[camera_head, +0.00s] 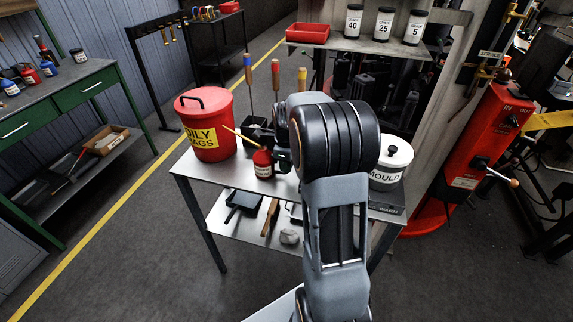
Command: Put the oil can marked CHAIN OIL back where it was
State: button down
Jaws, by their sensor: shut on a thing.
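A small red oil can (263,164) with a pale label and a thin yellow spout is at the metal table, right of the big red bin. The writing on its label is too small to read. My gripper (281,160) is at the can's right side and shut on it, partly hidden by my own arm. I cannot tell whether the can's base touches the table top. Other small red and blue containers (30,76) stand on the green bench at the left; their labels are not readable.
The red OILY RAGS bin (204,125) stands left on the metal table (222,178). A white MOULD pot (391,161) stands at its right. Upright tools with coloured handles (276,70) rise behind the can. A shelf behind holds bottles marked 40, 25 and 5 (384,24).

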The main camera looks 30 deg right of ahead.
jog(key=shift+f, duration=0.15)
jog(key=c, duration=1.2)
grip_release()
